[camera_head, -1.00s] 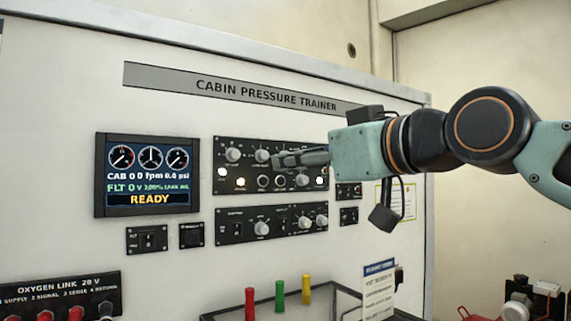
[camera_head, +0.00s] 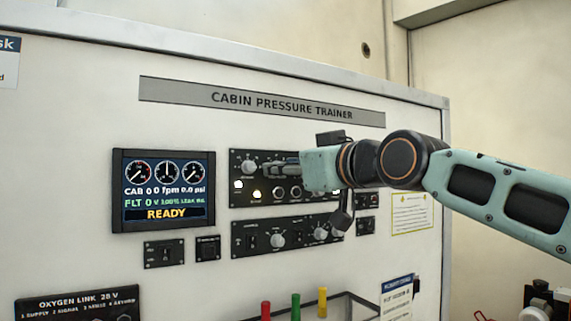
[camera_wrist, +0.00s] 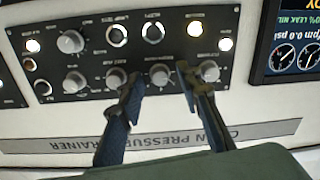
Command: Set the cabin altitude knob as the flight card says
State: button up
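The upper control panel (camera_head: 236,190) carries a top row of round knobs and lit indicators. In the wrist view, which is upside down, my gripper (camera_wrist: 159,71) is open, with one fingertip on each side of a grey knob (camera_wrist: 160,76) second from the right. I cannot tell whether the fingertips touch it. In the head view my gripper (camera_head: 283,168) hides that knob, and its label is too blurred to read. The end knob (camera_wrist: 208,71) stands beside the fingers. A card with a blue header (camera_head: 397,294) stands at lower right, its text unreadable.
The display (camera_head: 164,190) reads READY, with CAB 0 and FLT 0. A lower panel (camera_head: 266,247) with more knobs sits below. Red, green and yellow pegs (camera_head: 295,306) stand at the bottom. Other knobs (camera_wrist: 117,78) lie close to the fingers.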

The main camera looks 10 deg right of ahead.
grip_shut()
